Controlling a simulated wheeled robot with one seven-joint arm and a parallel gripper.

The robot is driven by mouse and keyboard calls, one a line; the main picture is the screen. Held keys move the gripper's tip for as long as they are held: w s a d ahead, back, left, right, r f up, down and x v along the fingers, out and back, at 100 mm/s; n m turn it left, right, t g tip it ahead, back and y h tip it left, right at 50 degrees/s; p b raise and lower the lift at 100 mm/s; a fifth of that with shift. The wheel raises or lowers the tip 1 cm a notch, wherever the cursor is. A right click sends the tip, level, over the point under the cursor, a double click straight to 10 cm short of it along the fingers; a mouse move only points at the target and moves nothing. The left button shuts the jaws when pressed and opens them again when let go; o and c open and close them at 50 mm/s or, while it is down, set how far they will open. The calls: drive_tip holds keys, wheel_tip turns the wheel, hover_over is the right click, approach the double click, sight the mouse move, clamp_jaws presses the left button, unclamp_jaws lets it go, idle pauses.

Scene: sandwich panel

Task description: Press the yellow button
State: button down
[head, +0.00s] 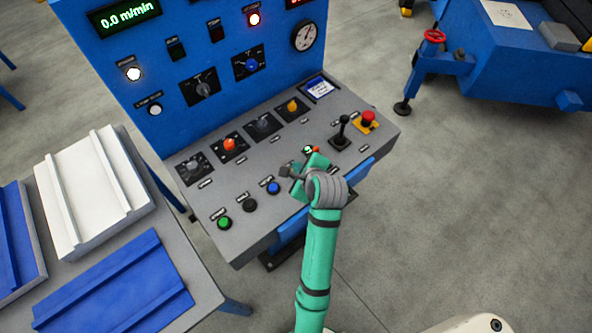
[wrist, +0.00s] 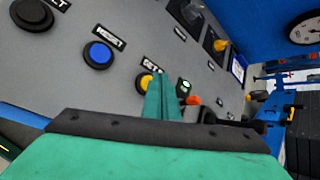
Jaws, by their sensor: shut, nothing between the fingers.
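The yellow button (wrist: 144,82) shows in the wrist view on the grey sloped panel, under a label that is partly covered. My gripper (wrist: 161,82) is shut and empty, and its teal fingers cover the right part of the button. The fingertips look very close to it, but I cannot tell whether they touch. In the head view my gripper (head: 300,186) is over the panel's front row, right of the blue button, and hides the yellow button.
The blue RESET button (wrist: 98,53) is beside it; a black button (head: 249,205) and a green button (head: 224,223) continue the row leftward. A black joystick (head: 341,131) and red emergency button (head: 368,117) stand to the right. Knobs (head: 230,144) line the row behind.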

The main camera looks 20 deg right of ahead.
drive_tip(key=shift+d+f, duration=0.15)
drive_tip(key=shift+f, duration=0.15)
drive_tip(key=shift+w+f, duration=0.15)
drive_tip(key=shift+f, duration=0.1)
idle(0.4)
drive_tip(key=shift+d, duration=0.1)
drive_tip(key=shift+a+f, duration=0.2)
drive_tip(key=shift+a, duration=0.1)
drive_tip(key=shift+s+d+f, duration=0.1)
drive_tip(key=shift+s+d, duration=0.1)
idle(0.4)
drive_tip(key=shift+r, duration=0.9)
drive_tip(key=shift+w+r, duration=0.1)
